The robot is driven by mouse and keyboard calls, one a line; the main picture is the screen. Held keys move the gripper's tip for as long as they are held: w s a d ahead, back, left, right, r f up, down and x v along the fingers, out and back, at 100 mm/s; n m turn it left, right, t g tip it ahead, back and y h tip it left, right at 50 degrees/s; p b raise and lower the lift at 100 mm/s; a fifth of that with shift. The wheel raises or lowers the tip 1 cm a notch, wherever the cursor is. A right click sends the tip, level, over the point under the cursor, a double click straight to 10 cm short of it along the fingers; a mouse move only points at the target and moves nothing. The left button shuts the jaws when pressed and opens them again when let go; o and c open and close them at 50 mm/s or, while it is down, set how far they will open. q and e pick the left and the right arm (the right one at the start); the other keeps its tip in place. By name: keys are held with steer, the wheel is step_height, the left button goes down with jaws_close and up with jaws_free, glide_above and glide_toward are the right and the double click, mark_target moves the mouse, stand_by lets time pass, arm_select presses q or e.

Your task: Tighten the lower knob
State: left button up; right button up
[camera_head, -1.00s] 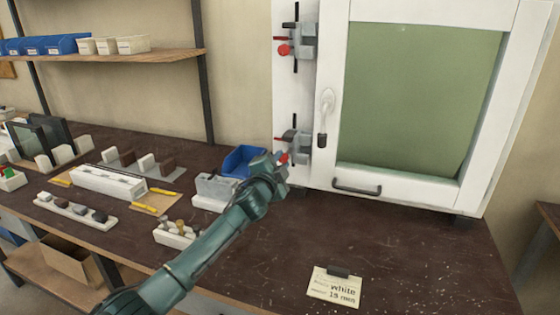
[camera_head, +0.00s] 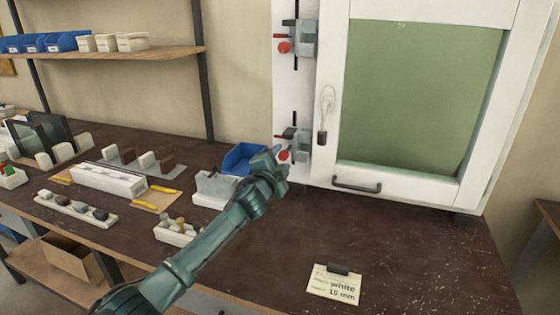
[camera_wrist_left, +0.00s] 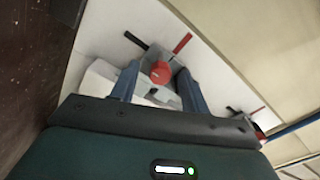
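The lower clamp (camera_head: 299,146) is grey with a black bar and sits on the white frame's left upright. Its red lower knob (camera_head: 284,155) faces me. My left gripper (camera_head: 279,158) is at the lower knob. In the left wrist view the two blue-grey fingers (camera_wrist_left: 158,72) are apart, one on each side of the red knob (camera_wrist_left: 160,72), with a visible gap beside it. The gripper is open and not closed on the knob. My right gripper is not in view.
An upper clamp with a red knob (camera_head: 284,47) is higher on the upright. A blue bin (camera_head: 241,160) and a grey-white block (camera_head: 213,188) stand close by on the left. A note card (camera_head: 335,286) lies at the front. The bench right of my arm is mostly clear.

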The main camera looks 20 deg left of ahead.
arm_select(q)
steer(key=shift+s, duration=0.1)
steer(key=s, duration=1.3)
steer(key=shift+a, duration=0.25)
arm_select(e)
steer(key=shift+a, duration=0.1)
